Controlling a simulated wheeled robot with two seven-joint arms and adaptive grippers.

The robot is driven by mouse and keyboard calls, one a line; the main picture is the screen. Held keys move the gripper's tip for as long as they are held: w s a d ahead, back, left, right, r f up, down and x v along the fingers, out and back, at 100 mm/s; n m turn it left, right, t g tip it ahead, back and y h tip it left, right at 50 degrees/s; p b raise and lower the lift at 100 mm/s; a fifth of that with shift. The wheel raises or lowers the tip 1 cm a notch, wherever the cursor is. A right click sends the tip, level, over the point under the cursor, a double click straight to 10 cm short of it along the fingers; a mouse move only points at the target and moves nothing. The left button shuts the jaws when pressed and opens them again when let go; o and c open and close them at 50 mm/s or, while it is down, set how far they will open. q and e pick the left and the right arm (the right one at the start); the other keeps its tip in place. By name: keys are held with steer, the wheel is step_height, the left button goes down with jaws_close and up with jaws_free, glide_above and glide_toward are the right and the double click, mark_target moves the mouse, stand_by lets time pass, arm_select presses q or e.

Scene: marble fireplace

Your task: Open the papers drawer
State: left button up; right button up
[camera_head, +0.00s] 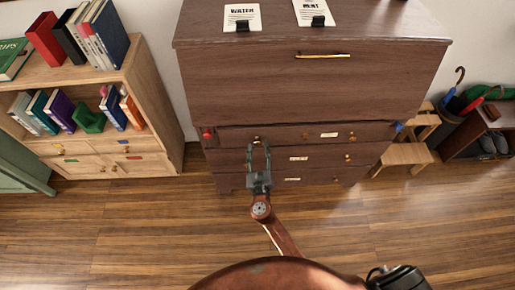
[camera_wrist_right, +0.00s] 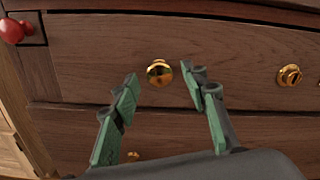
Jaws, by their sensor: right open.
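A dark brown wooden chest (camera_head: 310,90) stands ahead with three stacked drawers low on its front. The top drawer (camera_head: 290,134), middle drawer (camera_head: 325,157) and bottom drawer (camera_head: 325,176) look shut. Each has a small white label, too small to read, so I cannot tell which is the papers drawer. My right gripper (camera_head: 258,153) is open and empty in front of the drawers. In the right wrist view, a brass knob (camera_wrist_right: 159,73) shows between and just beyond the open green fingertips (camera_wrist_right: 160,82), not gripped. My left gripper is not in view.
A second brass knob (camera_wrist_right: 288,76) is to the right. A red knob (camera_head: 208,133) and a blue one (camera_head: 398,126) stick out at the chest's sides. A bookcase (camera_head: 150,100) stands left, a step stool (camera_head: 404,155) right. The wooden floor (camera_head: 130,220) in front is clear.

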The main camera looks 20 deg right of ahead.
steer(key=shift+w, duration=0.2)
steer(key=shift+c, duration=0.2)
jaws_close()
stand_by(0.4)
